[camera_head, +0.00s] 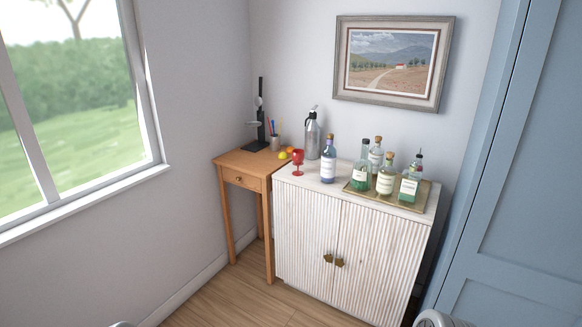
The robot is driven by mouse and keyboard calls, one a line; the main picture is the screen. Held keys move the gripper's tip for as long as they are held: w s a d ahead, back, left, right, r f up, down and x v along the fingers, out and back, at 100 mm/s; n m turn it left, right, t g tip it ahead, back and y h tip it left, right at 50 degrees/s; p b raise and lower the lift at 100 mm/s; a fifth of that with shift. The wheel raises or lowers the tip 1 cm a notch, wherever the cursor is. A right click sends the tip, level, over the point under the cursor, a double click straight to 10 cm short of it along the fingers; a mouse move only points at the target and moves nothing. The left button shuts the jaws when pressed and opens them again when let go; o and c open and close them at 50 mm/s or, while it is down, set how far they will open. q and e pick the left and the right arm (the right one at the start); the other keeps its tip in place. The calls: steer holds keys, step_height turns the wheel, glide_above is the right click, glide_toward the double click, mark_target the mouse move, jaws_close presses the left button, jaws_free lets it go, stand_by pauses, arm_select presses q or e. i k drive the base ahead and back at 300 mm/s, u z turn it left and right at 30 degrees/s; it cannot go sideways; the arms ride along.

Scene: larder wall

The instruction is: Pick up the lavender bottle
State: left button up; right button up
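The lavender bottle (328,170) stands upright on top of the white slatted cabinet (306,234), near its front edge. It has a pale label and a dark narrow neck. A red goblet (298,160) stands just left of it, and a tray of bottles is to its right. Neither of my grippers shows. Only small rounded pieces, apparently of my own arms, show at the bottom edge, far from the bottle.
A gold tray (408,204) on the cabinet holds several glass bottles. A grey siphon bottle (312,137) stands behind the goblet. A wooden side table (236,161) with small fruit and a pen cup adjoins on the left. The floor (240,296) in front is clear.

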mark_target(329, 153)
steer(key=u, duration=0.6)
steer(key=i, duration=2.8)
steer(key=z, duration=1.1)
